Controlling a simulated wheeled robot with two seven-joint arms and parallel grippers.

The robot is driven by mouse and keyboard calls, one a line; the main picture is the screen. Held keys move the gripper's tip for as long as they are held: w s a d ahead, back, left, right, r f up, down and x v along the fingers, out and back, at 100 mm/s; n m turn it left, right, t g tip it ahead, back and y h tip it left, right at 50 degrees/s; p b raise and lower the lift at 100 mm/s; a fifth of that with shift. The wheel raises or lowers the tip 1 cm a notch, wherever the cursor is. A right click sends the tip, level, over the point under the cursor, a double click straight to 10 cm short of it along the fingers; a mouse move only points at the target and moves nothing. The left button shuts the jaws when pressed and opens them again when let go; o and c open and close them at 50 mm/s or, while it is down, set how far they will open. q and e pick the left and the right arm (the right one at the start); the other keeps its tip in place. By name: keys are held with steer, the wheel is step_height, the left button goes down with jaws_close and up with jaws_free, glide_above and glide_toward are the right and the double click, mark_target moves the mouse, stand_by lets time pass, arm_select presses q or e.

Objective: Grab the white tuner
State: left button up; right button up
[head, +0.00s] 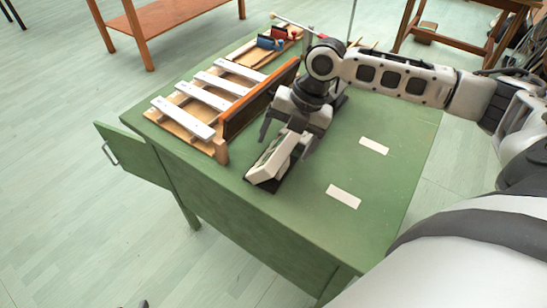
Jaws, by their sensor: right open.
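The white tuner (266,168) is a small, pale, box-like device with a dark underside. It sits on the green table (300,240) near the front edge, below my right gripper. My right gripper (287,138) points down over the far end of the tuner with its dark fingers apart, one on each side. I cannot tell whether the fingers touch it. The gripper hides part of the tuner's far end. My left gripper is not in view.
A wooden frame with several white bars (205,97) and a dark-faced board (255,103) stands left of the gripper. Blue and red clamp-like items (272,40) lie at the back. Two white cards (343,196) (373,146) lie on the clear right side. A green door (130,153) hangs open at left.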

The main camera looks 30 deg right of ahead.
steer(key=x, duration=0.4)
steer(key=shift+w+a+f, duration=0.1)
steer(key=shift+w+f, duration=0.05)
steer(key=shift+w, duration=0.05)
steer(key=c, duration=1.3)
